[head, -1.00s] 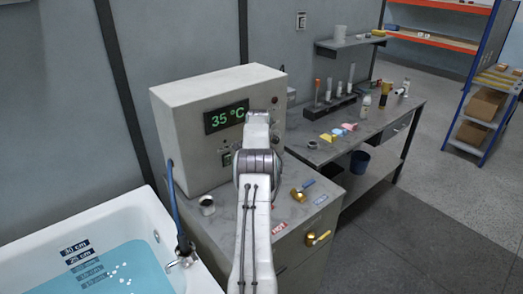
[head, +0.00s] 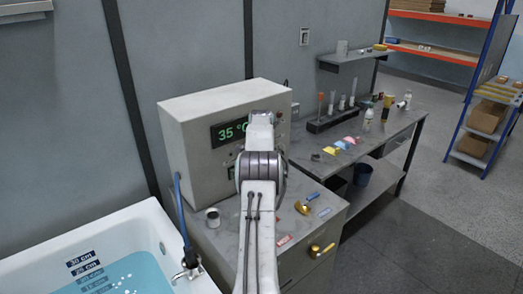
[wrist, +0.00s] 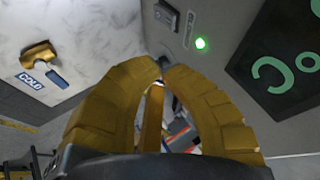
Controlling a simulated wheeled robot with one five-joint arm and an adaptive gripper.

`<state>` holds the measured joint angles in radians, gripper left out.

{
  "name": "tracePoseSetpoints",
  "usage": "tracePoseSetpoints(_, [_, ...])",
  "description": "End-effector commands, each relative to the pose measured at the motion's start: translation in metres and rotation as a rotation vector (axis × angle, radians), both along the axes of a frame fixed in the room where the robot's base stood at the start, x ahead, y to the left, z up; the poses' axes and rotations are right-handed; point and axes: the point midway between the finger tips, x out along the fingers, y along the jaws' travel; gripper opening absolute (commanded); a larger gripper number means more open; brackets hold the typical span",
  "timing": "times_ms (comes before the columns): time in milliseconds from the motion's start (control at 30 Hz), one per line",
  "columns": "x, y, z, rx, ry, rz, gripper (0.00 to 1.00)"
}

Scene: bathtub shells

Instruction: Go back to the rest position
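My gripper (wrist: 161,68) shows in the wrist view with its two yellow-brown fingers curved in and their tips together. I see nothing held between them. It is in front of the grey control box, near a small dark part of its panel. In the head view my white arm rises in front of the control box (head: 180,140) and hides part of its panel; the gripper itself is hidden there. The box's green display (head: 231,131) reads 35 °C. In the wrist view a green lamp (wrist: 201,43) is lit beside a dark switch (wrist: 167,15).
A bathtub (head: 150,226) with blue water is at the lower left, with a tap (head: 187,270) at its edge. A workbench (head: 395,135) with bottles stands right. Floor at the right is clear.

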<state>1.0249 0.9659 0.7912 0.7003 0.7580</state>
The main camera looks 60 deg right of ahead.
Motion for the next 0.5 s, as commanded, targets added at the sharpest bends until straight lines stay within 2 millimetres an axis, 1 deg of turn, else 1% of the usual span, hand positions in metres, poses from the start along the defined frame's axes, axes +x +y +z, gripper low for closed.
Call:
tracePoseSetpoints(367, [-0.0001,-0.0002,-0.0002,0.000,0.001,0.001,0.00])
tracePoseSetpoints(500, [-0.0001,-0.0002,-0.0002,-0.013,0.022,0.032,0.00])
